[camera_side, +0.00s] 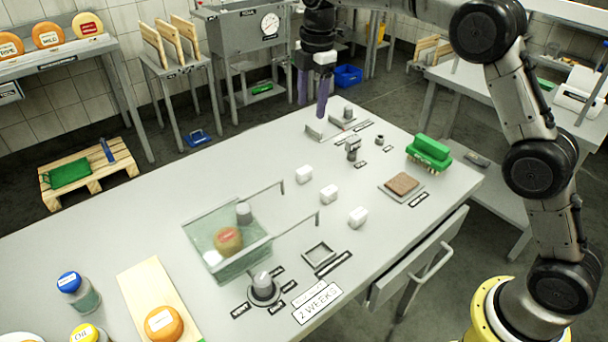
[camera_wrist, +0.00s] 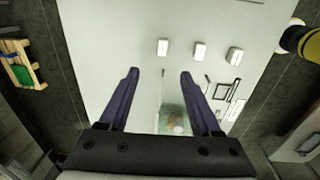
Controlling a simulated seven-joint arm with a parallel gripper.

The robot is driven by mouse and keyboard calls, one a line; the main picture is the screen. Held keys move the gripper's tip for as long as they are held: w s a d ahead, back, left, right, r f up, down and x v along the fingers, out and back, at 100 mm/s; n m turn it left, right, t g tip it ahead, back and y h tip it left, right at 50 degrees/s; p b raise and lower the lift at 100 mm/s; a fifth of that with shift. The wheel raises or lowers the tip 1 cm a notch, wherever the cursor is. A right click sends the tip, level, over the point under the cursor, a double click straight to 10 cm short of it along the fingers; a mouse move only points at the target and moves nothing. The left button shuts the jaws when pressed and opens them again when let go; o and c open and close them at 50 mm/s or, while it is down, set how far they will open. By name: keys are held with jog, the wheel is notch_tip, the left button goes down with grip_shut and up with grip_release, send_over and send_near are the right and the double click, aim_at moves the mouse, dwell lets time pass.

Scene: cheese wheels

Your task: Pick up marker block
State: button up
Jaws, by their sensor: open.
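Three small white blocks stand in a loose row on the grey table: a left block (camera_side: 304,174), a middle block (camera_side: 328,194) and a right block (camera_side: 358,217). I cannot tell which one is the marker block. They also show in the wrist view as a left (camera_wrist: 163,47), a middle (camera_wrist: 200,51) and a right block (camera_wrist: 235,55). My gripper (camera_side: 312,106) is high above the far part of the table, apart from the blocks. Its two purple fingers (camera_wrist: 157,74) are open with nothing between them.
A clear tank (camera_side: 201,262) holding a cheese wheel (camera_side: 228,240) stands left of the blocks, with thin rods beside it. A square frame (camera_side: 319,255) lies near the front edge. A green brush (camera_side: 429,151) and a brown pad (camera_side: 402,184) are at right.

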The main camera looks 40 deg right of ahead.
jog(key=g, duration=0.1)
send_over(306, 168)
jog(key=f, duration=1.3)
jog(key=shift+s+f, duration=0.2)
jog(key=shift+f, duration=0.1)
jog(key=shift+w+f, duration=0.15)
jog(key=shift+f, duration=2.75)
grip_shut()
